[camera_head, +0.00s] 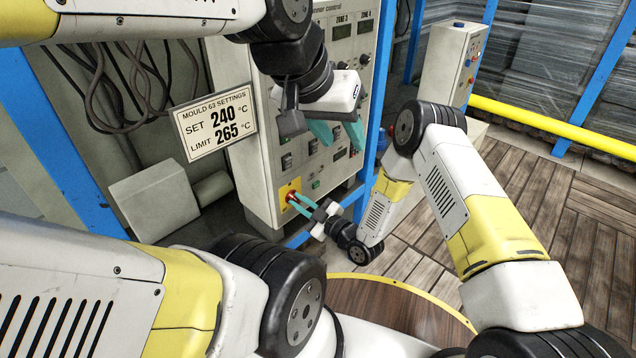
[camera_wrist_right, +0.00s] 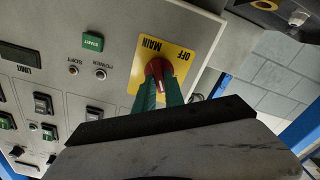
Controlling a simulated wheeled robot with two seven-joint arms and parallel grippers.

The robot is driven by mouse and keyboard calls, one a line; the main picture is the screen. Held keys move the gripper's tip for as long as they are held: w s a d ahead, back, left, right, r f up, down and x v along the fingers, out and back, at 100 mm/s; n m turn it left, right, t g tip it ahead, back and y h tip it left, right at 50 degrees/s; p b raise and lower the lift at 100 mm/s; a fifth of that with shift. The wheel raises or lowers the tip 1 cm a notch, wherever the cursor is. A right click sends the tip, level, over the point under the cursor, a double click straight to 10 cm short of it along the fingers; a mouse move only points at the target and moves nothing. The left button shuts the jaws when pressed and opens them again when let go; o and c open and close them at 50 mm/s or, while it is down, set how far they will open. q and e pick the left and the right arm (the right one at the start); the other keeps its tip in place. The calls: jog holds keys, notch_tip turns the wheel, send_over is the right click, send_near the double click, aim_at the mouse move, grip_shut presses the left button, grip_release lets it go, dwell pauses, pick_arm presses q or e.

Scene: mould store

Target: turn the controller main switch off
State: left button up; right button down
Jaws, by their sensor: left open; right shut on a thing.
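The main switch is a red rotary knob (camera_wrist_right: 158,70) on a yellow plate (camera_wrist_right: 180,62) marked MAIN and OFF. In the head view the plate (camera_head: 284,188) sits low on the grey controller cabinet (camera_head: 262,190). My right gripper (camera_head: 299,203) is shut on the red knob, with one green finger on each side of it. The fingers cover part of the knob, and I cannot tell its exact setting. My left gripper (camera_head: 338,134) is open and empty in front of the cabinet's upper panel, above and to the right of the switch.
A green START button (camera_wrist_right: 93,42) and several small switches share the panel. A blue post (camera_head: 378,90) stands right of the cabinet. A second grey box (camera_head: 447,62) and a yellow rail (camera_head: 545,123) stand further back.

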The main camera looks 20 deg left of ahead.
jog(key=n, duration=0.6)
jog(key=shift+s+f, duration=0.1)
jog(key=n, duration=0.5)
jog(key=shift+f, duration=0.15)
jog(key=shift+n, duration=0.4)
jog(key=c, duration=1.4)
grip_release()
jog(key=shift+c, duration=0.2)
jog(key=v, duration=0.7)
jog(key=shift+d, duration=0.4)
jog(key=shift+s, duration=0.1)
